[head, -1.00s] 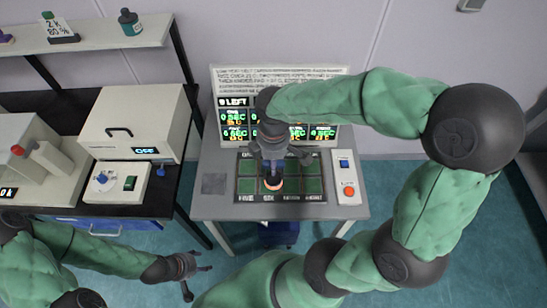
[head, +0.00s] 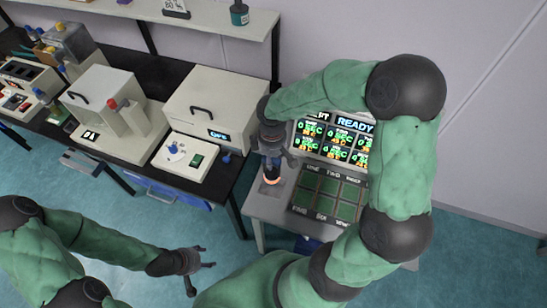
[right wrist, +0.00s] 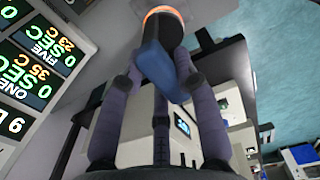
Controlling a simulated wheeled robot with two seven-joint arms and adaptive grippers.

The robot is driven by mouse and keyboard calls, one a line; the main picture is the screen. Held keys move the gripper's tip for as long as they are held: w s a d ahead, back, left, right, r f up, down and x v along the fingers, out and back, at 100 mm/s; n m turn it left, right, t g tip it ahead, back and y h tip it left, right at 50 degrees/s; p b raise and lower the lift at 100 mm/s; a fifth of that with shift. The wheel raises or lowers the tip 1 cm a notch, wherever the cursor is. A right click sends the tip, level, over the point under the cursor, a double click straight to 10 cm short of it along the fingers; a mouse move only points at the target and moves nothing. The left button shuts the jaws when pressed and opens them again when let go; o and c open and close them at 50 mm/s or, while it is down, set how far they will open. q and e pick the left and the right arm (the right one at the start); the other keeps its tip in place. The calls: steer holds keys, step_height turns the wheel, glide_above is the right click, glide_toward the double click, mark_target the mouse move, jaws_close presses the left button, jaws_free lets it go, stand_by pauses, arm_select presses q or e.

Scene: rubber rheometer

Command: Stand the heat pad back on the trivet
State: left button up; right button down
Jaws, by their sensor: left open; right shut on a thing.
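My right gripper (head: 271,158) is shut on the heat pad (head: 271,178), a dark tool with an orange glowing rim at its lower end. It hangs over the left part of the grey table. In the right wrist view the fingers close around the heat pad's blue handle (right wrist: 160,68), with the glowing rim (right wrist: 164,12) beyond. The trivet, a grey square left of the pad grid, is largely hidden behind the gripper and heat pad now. I cannot tell whether they touch. My left gripper (head: 202,262) is open and empty, low and away from the table.
The dark grid of green pads (head: 328,193) lies right of the heat pad. A display panel (head: 335,140) reading READY stands behind it. On the black bench at left are a white oven-like box (head: 215,105) and a small switch box (head: 185,156).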

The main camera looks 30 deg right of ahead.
mark_target(273, 171)
stand_by(0.4)
steer(key=shift+f+b, duration=2.05)
steer(key=shift+f, duration=0.7)
steer(key=shift+f+b, duration=0.45)
steer(key=shift+f, duration=0.2)
steer(key=c, duration=0.8)
jaws_free()
steer(key=shift+c, duration=0.2)
steer(key=shift+f, duration=0.1)
step_height(273, 171, up, 12)
steer(key=shift+r, duration=0.1)
